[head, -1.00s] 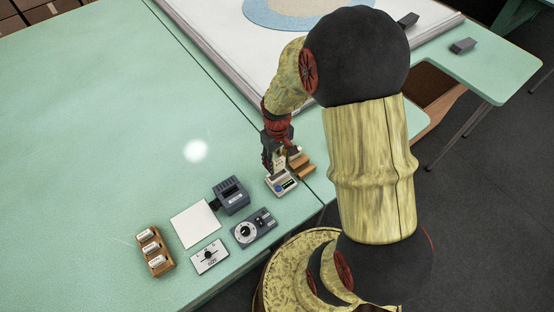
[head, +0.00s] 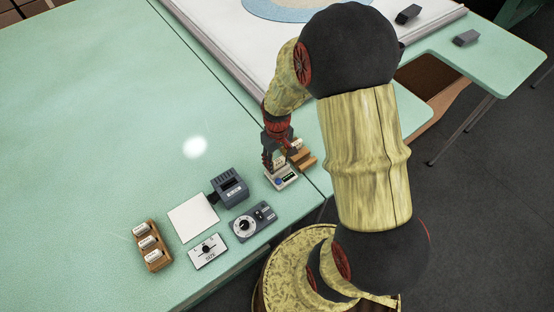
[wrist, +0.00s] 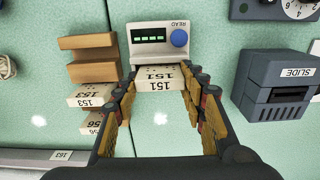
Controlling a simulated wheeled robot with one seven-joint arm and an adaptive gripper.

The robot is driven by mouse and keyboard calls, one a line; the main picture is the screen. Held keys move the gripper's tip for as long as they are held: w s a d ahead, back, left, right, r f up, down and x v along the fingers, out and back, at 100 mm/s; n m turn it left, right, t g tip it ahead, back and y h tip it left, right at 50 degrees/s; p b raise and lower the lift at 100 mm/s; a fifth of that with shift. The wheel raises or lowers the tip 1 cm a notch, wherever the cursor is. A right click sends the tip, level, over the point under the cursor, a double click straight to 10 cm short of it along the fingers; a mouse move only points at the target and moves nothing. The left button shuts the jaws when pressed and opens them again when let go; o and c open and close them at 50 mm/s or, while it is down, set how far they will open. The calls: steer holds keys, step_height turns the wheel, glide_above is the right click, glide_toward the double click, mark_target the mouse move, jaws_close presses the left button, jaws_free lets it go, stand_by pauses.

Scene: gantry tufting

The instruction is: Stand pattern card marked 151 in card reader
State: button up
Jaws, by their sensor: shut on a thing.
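The pattern card marked 151 (wrist: 161,79) is pale with black print. My gripper (wrist: 160,92) is shut on it, with a finger at each side edge. The card reader (wrist: 161,43) is a white box with a lit green display and a blue READ button. The card is right against the reader's slot side in the wrist view; I cannot tell how deep it sits. In the head view my gripper (head: 275,165) is directly over the reader (head: 284,180) and hides most of the card.
A wooden stepped rack (wrist: 92,72) with cards marked 153 (wrist: 90,96) and 156 (wrist: 95,122) stands close beside the reader. A grey SLIDE box (wrist: 275,80) is on its other side. A dial box (head: 253,222) and a white sheet (head: 193,217) lie nearby.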

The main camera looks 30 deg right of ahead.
steer(key=o, duration=1.1)
steer(key=shift+o, duration=0.2)
steer(key=shift+r, duration=0.1)
step_height(320, 180, up, 12)
stand_by(0.4)
steer(key=s+a+r+t, duration=0.2)
steer(key=s+a+r, duration=0.4)
steer(key=r, duration=0.3)
steer(key=s+a+r+t, duration=0.3)
steer(key=s+a+r, duration=0.3)
steer(key=r, duration=0.4)
steer(key=shift+s+r+t, duration=0.25)
steer(key=shift+s+t, duration=0.05)
steer(key=shift+s, duration=0.05)
